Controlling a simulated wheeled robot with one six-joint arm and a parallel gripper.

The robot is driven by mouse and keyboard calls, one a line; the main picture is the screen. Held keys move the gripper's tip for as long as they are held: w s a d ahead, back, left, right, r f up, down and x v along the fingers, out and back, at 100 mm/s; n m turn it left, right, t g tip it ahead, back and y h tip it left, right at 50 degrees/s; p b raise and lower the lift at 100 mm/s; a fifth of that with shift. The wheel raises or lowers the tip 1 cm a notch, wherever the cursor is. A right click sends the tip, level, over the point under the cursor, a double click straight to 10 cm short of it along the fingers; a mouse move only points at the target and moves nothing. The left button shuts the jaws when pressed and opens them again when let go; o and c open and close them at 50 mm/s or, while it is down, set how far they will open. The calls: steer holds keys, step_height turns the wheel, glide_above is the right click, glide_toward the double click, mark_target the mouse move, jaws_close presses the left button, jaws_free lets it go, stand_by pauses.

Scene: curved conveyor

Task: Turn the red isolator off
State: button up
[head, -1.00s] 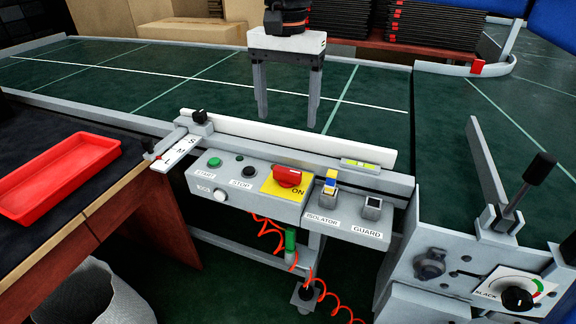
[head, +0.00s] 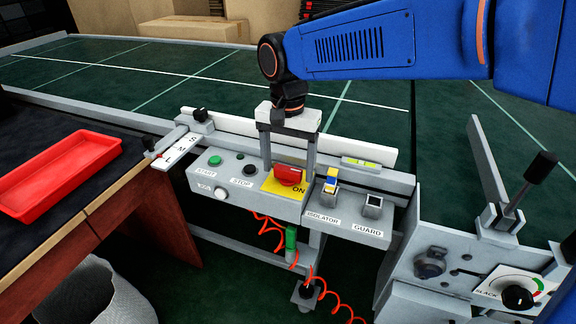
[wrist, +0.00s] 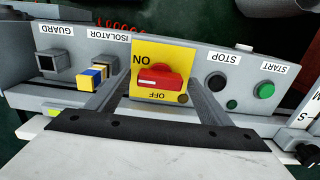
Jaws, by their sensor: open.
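The red isolator (head: 289,175) is a rotary knob on a yellow plate (head: 272,187) on the front of the grey control box. In the wrist view the red knob (wrist: 160,77) lies crosswise, with "ON" printed on one side and "OFF" on the other. My gripper (head: 288,172) is open, its two fingers pointing down on either side of the knob. In the wrist view the fingers (wrist: 158,95) frame the yellow plate left and right, apart from the knob. Whether the fingertips reach knob height I cannot tell.
Left of the isolator are the green START button (head: 214,160) and black STOP button (head: 250,169). Right of it are a blue-yellow block (head: 330,181) and the GUARD socket (head: 373,203). A white rail (head: 235,132) runs behind. A red tray (head: 58,172) sits at left.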

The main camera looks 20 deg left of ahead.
steer(key=shift+f, duration=0.2)
steer(key=c, duration=1)
steer(key=shift+c, duration=0.2)
